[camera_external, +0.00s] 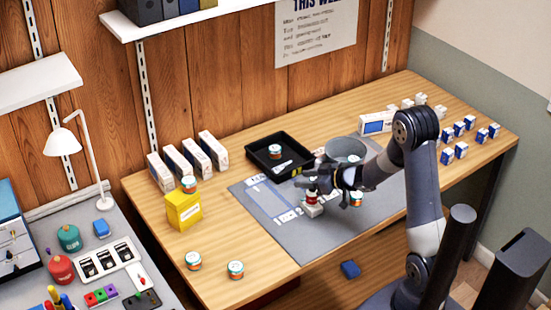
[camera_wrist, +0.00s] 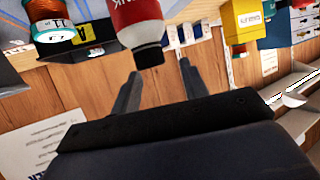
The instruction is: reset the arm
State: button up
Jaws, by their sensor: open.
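My arm reaches in from the right in the external view, over the grey mat (camera_external: 352,222) on the wooden table (camera_external: 225,262). My gripper (camera_external: 318,184) is low over the mat, close to a small red bottle (camera_external: 311,199) near a small white block (camera_external: 313,211). In the wrist view, my gripper (camera_wrist: 160,70) has its two fingers apart with nothing held between them. The red bottle with a grey end (camera_wrist: 139,22) shows just beyond the fingertips. Whether a finger touches it I cannot tell.
A yellow box (camera_external: 184,209) and several white boxes stand left, small blue-white boxes right. Orange-labelled jars (camera_external: 236,269) stand at the front left.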

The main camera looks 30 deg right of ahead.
jog(key=shift+f, duration=0.5)
notch_tip(320, 180, down, 3)
jog(key=shift+s+d+r+b, duration=0.1)
jog(key=shift+s+r+b, duration=0.05)
jog(key=shift+b, duration=0.35)
jog(key=r+p+v, duration=0.1)
jog(key=v, duration=1.1)
jog(key=x, duration=0.8)
jog(key=b+x, duration=0.1)
jog(key=x, duration=0.3)
jog(key=shift+w+f, duration=0.2)
jog(key=shift+f, duration=0.2)
notch_tip(320, 180, up, 11)
jog(key=p, duration=0.4)
jog(key=s+a+f+n+y+b, duration=0.1)
jog(key=s+a+f+b, duration=0.15)
jog(key=a, duration=0.55)
jog(key=s+a+f+g+b, duration=0.1)
jog(key=s+a, duration=0.2)
jog(key=a, duration=0.5)
jog(key=s+a+f+n+y+b, duration=0.1)
jog(key=s+a+b, duration=0.15)
jog(key=a, duration=0.65)
jog(key=f, duration=1)
jog(key=shift+s+d, duration=0.2)
jog(key=shift+d, duration=0.1)
